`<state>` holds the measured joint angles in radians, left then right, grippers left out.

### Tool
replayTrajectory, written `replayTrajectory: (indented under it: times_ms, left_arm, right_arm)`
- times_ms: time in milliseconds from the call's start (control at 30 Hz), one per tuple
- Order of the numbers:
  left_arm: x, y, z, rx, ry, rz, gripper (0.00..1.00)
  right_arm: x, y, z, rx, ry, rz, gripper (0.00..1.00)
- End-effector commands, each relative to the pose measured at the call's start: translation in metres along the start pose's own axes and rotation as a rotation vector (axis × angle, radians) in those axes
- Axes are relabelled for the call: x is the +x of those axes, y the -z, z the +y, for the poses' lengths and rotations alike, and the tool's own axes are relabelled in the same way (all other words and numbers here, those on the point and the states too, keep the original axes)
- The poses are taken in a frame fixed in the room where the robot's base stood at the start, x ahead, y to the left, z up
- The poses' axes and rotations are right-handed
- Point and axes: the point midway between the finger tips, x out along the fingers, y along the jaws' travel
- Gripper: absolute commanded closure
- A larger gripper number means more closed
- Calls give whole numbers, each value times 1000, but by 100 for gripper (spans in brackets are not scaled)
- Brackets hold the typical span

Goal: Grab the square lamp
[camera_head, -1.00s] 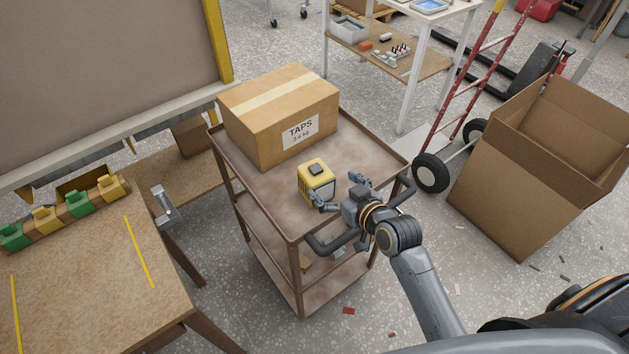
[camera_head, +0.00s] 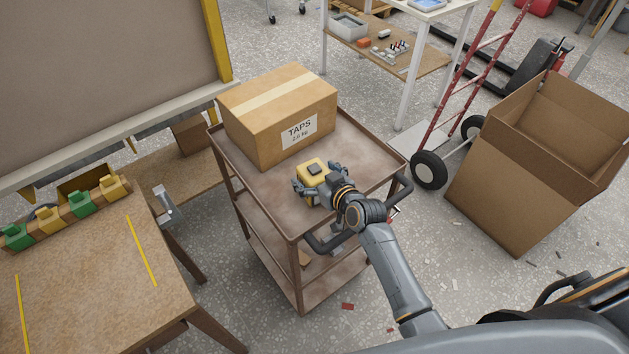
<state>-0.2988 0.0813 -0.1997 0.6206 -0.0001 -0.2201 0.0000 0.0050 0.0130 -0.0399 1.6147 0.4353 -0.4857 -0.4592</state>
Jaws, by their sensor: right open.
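The square lamp (camera_head: 312,170) is a small yellow cube-like body with a dark block on top. It stands on the top shelf of the brown trolley (camera_head: 262,205), in front of the cardboard box. My right gripper (camera_head: 318,186) is open at the lamp, its fingers on either side of the lamp's near part. The gripper hides the lamp's lower front, and I cannot tell whether the fingers touch it. My left gripper is not in view.
A cardboard box labelled TAPS (camera_head: 278,115) fills the back of the trolley top. The trolley's dark handle (camera_head: 330,243) lies under my right arm. A workbench (camera_head: 100,270) stands at left, a large open carton (camera_head: 540,165) and red hand truck (camera_head: 462,85) at right.

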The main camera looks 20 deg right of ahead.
Motion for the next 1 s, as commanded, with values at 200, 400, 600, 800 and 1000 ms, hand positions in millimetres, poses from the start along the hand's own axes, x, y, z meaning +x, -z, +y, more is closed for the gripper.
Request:
replayTrajectory:
  times_ms: [200,400,600,800,1000]
  left_arm:
    - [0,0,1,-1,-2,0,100]
    - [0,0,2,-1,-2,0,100]
    - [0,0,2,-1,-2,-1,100]
    - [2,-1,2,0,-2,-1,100]
    - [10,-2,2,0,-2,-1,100]
  right_arm:
    - [0,0,0,0,0,0,34]
    - [0,0,0,0,0,-1,75]
    - [0,1,0,0,-1,2,82]
    - [-2,5,0,0,0,4,82]
    - [-9,24,0,-2,0,8,82]
